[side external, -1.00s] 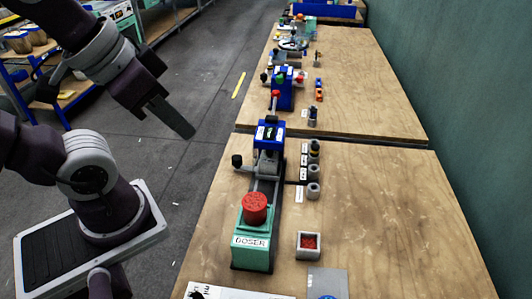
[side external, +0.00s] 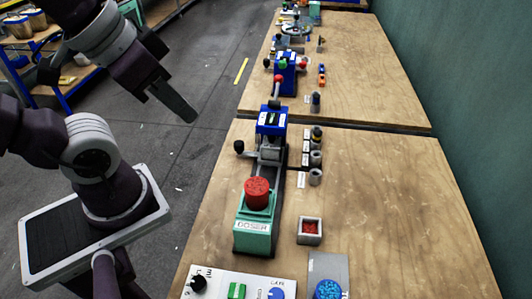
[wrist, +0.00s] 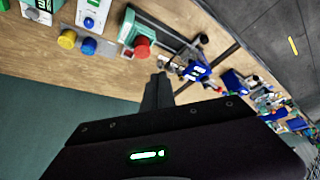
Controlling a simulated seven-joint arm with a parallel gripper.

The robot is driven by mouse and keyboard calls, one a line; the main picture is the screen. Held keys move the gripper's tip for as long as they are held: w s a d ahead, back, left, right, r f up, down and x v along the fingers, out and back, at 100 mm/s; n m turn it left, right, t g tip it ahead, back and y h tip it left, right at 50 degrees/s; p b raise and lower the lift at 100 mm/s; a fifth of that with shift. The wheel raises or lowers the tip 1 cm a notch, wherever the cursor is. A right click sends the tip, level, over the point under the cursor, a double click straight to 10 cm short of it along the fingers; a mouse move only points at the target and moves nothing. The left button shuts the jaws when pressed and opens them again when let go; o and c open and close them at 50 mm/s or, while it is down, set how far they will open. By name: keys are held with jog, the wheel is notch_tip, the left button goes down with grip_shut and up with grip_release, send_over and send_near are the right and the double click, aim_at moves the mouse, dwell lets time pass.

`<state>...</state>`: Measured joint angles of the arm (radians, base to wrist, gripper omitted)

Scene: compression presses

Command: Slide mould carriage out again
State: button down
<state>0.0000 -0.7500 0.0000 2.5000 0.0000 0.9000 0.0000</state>
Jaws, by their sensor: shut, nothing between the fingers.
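The press on the near table has a green base marked DOSER with a red round cap (side external: 257,190); the cap also shows in the wrist view (wrist: 141,47). Grey rails (side external: 262,172) run from it back to a blue press head (side external: 271,122), seen also in the wrist view (wrist: 195,70). A small grey block (side external: 270,153) sits between the rails by the press head; it looks like the mould carriage, partly hidden. A black knob (side external: 239,147) sticks out on the left. My gripper (side external: 192,118) is shut and empty, over the floor left of the table, apart from the press.
Several grey cylinders (side external: 315,158) stand right of the press. A grey box with red contents (side external: 310,230) and a panel with knobs (side external: 235,285) lie nearer the front. Another blue press (side external: 286,72) stands on the far table. The right side of the near table is clear.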

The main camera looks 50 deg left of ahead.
aim_at(238, 143)
jog(key=c, duration=2.2)
grip_release()
